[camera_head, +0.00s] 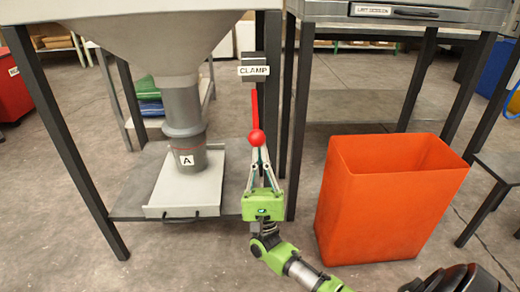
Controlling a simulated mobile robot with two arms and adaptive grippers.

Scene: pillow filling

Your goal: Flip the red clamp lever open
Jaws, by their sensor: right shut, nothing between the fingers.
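The red clamp lever (254,108) hangs down from a dark block with a sign reading CLAMP (254,71), on the front of the metal frame. Its lower end is a red ball knob (256,137). My right gripper (259,152), green with pale fingers, points up from below with its fingertips at the knob. The fingers are shut with nothing held. I cannot tell whether the tips touch the knob or lie just in front of it. My left gripper is not in view.
A grey hopper (170,30) has a spout labelled A (184,140) above a grey tray (165,200) at the left. Dark frame legs (65,140) stand around it. A tall orange bin (365,200) stands open on the floor to the right of my right arm.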

